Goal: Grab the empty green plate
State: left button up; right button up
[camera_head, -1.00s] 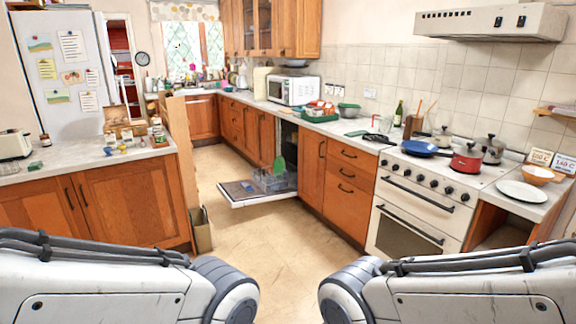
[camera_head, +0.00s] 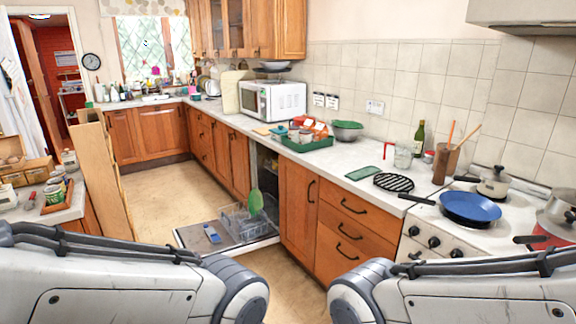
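A green plate (camera_head: 256,201) stands upright in the rack (camera_head: 238,220) of the open dishwasher, near the middle of the view. It looks bare, and its lower part is partly hidden by the rack. The dishwasher door (camera_head: 190,238) is folded down, low over the floor. Both of my arms show at the bottom left and bottom right, in front of the dishwasher. Neither gripper is in view.
A blue object (camera_head: 211,234) lies on the dishwasher door. Wooden drawers (camera_head: 343,222) stand right of it, with a blue pan (camera_head: 470,207) on the stove beyond. A wooden panel (camera_head: 100,175) is at left. Floor (camera_head: 155,195) behind the door is clear.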

aim_at(256, 200)
jog(key=u, duration=0.2)
jog(key=i, duration=2.3)
jog(key=u, duration=0.5)
jog(key=i, duration=1.7)
jog(key=u, duration=0.25)
